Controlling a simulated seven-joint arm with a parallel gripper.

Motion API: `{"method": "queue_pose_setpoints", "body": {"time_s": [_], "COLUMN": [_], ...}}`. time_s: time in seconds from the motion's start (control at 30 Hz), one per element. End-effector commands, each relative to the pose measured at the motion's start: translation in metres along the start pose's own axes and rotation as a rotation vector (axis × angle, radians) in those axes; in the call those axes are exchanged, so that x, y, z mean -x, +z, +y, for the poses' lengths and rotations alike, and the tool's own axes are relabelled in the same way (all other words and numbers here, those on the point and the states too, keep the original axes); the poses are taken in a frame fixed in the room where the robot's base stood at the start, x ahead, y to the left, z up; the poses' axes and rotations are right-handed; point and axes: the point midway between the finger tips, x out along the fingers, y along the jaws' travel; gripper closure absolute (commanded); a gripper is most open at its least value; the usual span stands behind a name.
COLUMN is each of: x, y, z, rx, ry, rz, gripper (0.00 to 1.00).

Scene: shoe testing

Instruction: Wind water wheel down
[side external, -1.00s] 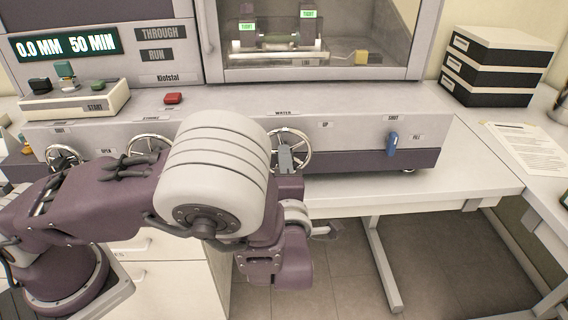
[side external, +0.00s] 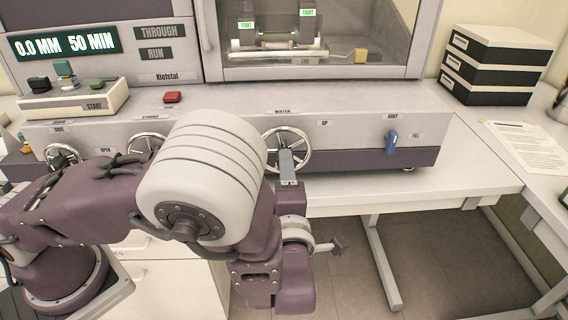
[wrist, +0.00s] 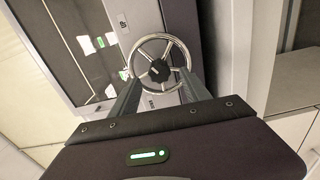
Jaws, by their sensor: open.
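The water wheel (side external: 305,139) is a chrome handwheel with a dark hub, on the machine's front panel under the WATER label (side external: 283,111). It also shows in the wrist view (wrist: 159,70). My gripper (side external: 287,153) is in front of the wheel's lower part in the side view. In the wrist view my gripper (wrist: 159,76) has its two fingers spread, with the wheel showing between and beyond their tips. Nothing is held. I cannot tell whether a finger touches the rim.
Two similar handwheels (side external: 63,157) (side external: 146,146) are on the panel to the left. A blue lever (side external: 392,142) is to the right, by the FILL label. A glass-fronted chamber (side external: 330,70) stands above. Black-and-white boxes (side external: 492,68) and a paper (side external: 522,142) lie at the right.

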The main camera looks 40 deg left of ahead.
Motion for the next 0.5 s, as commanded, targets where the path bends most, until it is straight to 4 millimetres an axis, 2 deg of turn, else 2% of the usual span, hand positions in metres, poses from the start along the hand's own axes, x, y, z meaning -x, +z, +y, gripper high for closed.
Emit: {"method": "queue_pose_setpoints", "body": {"time_s": [0.1, 0.2, 0.5], "x": [0.022, 0.033, 0.036], "y": [0.000, 0.000, 0.000], "z": [0.000, 0.000, 0.001], "rx": [0.001, 0.000, -0.005], "ry": [-0.002, -0.002, 0.000], "rz": [0.000, 0.001, 0.002], "gripper": [0.45, 0.45, 0.45]}}
